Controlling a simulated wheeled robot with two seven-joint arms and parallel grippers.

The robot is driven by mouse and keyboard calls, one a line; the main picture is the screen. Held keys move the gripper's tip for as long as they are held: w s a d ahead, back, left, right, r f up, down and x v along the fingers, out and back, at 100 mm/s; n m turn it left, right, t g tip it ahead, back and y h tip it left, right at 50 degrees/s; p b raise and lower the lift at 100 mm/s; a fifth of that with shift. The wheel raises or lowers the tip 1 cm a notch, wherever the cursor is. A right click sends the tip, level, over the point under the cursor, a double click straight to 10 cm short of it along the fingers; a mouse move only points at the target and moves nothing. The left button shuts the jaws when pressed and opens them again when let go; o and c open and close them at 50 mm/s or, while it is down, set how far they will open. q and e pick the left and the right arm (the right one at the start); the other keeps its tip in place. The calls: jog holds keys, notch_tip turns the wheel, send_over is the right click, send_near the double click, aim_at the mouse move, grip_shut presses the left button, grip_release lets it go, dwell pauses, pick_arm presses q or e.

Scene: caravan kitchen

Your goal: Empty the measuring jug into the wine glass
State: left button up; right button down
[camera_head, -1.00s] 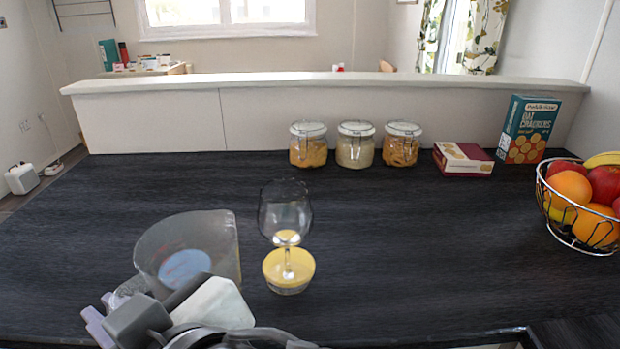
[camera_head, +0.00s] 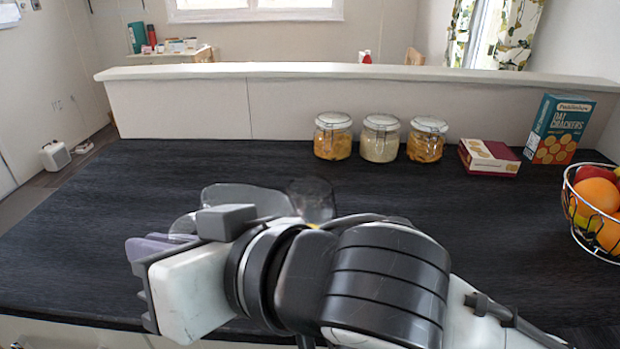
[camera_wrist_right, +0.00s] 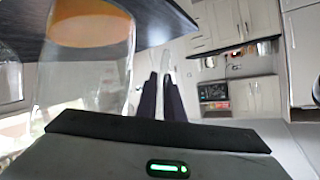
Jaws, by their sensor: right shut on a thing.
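The clear measuring jug (camera_head: 243,197) is above the counter, mostly hidden behind my right gripper (camera_head: 152,246). A bit of yellow shows below the bowl. In the wrist view, a clear wall with an orange patch fills the upper left. My left gripper is out of view.
Three lidded jars (camera_head: 380,140) stand along the back ledge (camera_head: 350,72). A red-and-cream box (camera_head: 489,157) and a cracker box (camera_head: 559,129) are to their right. A wire fruit basket (camera_head: 597,212) is at the right edge. The counter's left side is clear.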

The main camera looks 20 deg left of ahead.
jog(key=w+r+m, duration=0.1)
jog(key=r, duration=0.2)
jog(key=w+d+r+m+g+y+p, duration=0.1)
jog(key=w+r+m, duration=0.1)
jog(key=r, duration=0.1)
jog(key=w+r+m+g, duration=0.1)
jog(key=w+r, duration=0.1)
jog(key=r, duration=0.1)
jog(key=shift+d+r+y+p, duration=0.25)
jog(key=shift+d+y+p, duration=0.05)
jog(key=shift+d+p, duration=0.1)
jog(key=shift+w+d+m+g+b, duration=0.1)
jog(key=shift+w+m+g+b, duration=0.25)
jog(key=shift+m, duration=0.25)
jog(key=shift+w+d+r+m+y, duration=0.1)
jog(key=shift+w+r+m+y, duration=0.05)
jog(key=shift+w+m+y, duration=0.15)
jog(key=shift+b, duration=0.3)
jog(key=shift+w+r, duration=0.2)
jog(key=shift+d, duration=0.1)
jog(key=shift+w+r+m, duration=0.25)
jog(key=shift+w+m, duration=0.05)
jog(key=shift+m, duration=0.1)
jog(key=shift+d+r, duration=0.1)
